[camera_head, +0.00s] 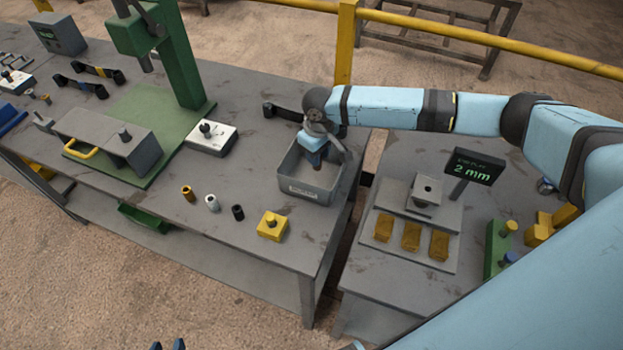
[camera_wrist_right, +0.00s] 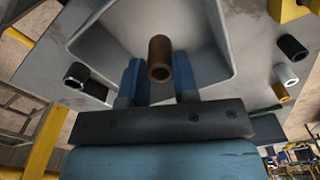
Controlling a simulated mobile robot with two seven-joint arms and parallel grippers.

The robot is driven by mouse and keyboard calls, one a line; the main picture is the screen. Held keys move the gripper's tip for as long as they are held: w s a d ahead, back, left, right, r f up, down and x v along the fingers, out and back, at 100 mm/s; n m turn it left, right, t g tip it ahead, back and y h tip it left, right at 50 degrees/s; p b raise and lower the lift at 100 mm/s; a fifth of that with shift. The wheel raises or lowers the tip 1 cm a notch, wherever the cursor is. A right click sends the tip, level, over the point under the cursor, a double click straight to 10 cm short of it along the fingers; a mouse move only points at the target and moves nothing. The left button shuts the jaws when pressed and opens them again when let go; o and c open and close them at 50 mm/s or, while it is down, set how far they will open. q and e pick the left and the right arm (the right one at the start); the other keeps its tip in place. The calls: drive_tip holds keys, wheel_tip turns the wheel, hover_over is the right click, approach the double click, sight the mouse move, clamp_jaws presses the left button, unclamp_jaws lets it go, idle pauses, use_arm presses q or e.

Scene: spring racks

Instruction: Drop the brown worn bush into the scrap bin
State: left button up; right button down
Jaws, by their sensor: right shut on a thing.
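The brown worn bush (camera_wrist_right: 159,58) is a short hollow tube. It is held between the two blue fingers of my right gripper (camera_wrist_right: 160,82) in the right wrist view. The grey scrap bin (camera_head: 304,192) stands at the right end of the long workbench, with a pale label on its front. In the head view my right gripper (camera_head: 314,160) points down into the bin's opening, and hides the bush there. The bin (camera_wrist_right: 100,42) lies beyond the bush in the wrist view. My left gripper (camera_head: 168,346) shows only two fingertips, apart, at the bottom edge.
A brass bush (camera_head: 187,193), a white bush (camera_head: 212,203) and a black bush (camera_head: 238,212) stand left of the bin. A yellow block (camera_head: 272,226) sits in front. A black bracket (camera_head: 284,112) lies behind. A second table with a display (camera_head: 474,168) is at the right.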

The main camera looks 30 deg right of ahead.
drive_tip(key=c, duration=0.8)
unclamp_jaws()
wheel_tip(320, 180, up, 14)
drive_tip(key=b, duration=0.1)
drive_tip(key=shift+f, duration=0.1)
